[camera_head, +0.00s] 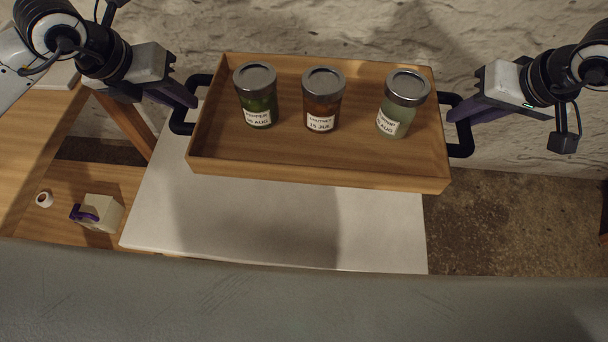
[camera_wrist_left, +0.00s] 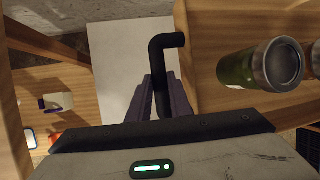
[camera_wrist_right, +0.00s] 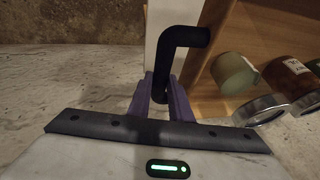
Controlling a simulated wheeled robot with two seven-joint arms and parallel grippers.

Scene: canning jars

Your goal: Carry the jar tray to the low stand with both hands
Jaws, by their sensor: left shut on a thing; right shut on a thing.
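The wooden jar tray (camera_head: 320,179) is held up in the head view, over a white surface (camera_head: 270,225). Three lidded jars stand upright in it: a green jar (camera_head: 257,96), a brown-red jar (camera_head: 322,100) and a pale green jar (camera_head: 402,104). My left gripper (camera_head: 186,98) is shut on the tray's black left handle (camera_head: 180,118), which also shows between the fingers in the left wrist view (camera_wrist_left: 160,70). My right gripper (camera_head: 458,112) is shut on the black right handle (camera_head: 461,140), seen in the right wrist view (camera_wrist_right: 168,60). I cannot tell how high the tray hangs.
A wooden table (camera_head: 35,140) is at the left. A wooden shelf below holds a tape dispenser (camera_head: 98,212) and a white roll (camera_head: 44,199). A grey surface (camera_head: 300,305) spans the front. A rough pale wall (camera_head: 330,30) is behind. Bare floor (camera_head: 500,230) shows at right.

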